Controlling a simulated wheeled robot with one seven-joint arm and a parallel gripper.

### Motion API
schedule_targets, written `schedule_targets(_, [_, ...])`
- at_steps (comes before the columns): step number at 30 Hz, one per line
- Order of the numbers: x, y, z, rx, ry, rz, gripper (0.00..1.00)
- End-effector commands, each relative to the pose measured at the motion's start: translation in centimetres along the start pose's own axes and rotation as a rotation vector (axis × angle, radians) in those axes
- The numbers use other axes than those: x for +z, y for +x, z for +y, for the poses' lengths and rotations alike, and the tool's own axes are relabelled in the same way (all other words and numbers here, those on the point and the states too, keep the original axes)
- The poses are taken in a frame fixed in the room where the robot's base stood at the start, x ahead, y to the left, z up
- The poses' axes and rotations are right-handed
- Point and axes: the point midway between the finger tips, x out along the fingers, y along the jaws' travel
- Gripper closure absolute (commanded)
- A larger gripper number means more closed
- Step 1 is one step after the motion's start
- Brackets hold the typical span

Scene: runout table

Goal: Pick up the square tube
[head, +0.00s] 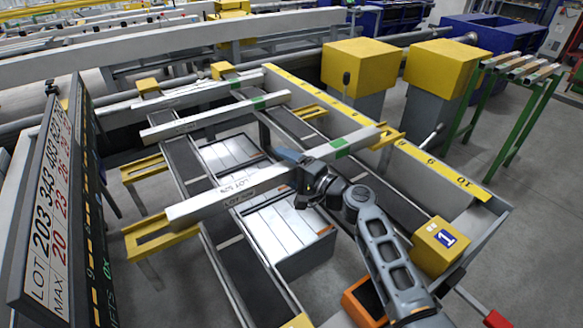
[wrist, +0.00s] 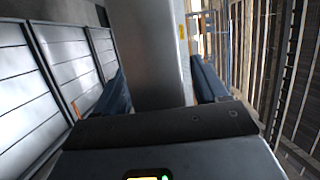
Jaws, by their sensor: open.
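A long silver square tube (head: 225,194) with a green band and "LOT" lettering lies across the runout table, nearest of three similar tubes. My gripper (head: 290,160) is at the middle of this tube and hides a short part of it. In the wrist view the tube (wrist: 150,50) runs between the two blue fingers of my gripper (wrist: 163,88). The fingers are open, one on each side of the tube. A gap shows on the right side; I cannot tell whether the left finger touches it.
Two more tubes, the middle one (head: 215,116) and the far one (head: 200,95), lie behind. Yellow brackets (head: 160,236) stand at the table's left edge. A yellow scale rail (head: 440,172) runs along the right. A lot board (head: 45,215) stands at the left.

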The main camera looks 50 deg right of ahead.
Motion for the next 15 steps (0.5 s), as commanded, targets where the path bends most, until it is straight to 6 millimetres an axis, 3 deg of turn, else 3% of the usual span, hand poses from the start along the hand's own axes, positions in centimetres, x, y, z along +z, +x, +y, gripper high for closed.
schedule_targets(2, [0.01, -0.02, 0.02, 0.0, 0.0, 0.0, 0.28])
schedule_targets(15, [0.0, -0.04, 0.02, 0.0, 0.0, 0.0, 0.69])
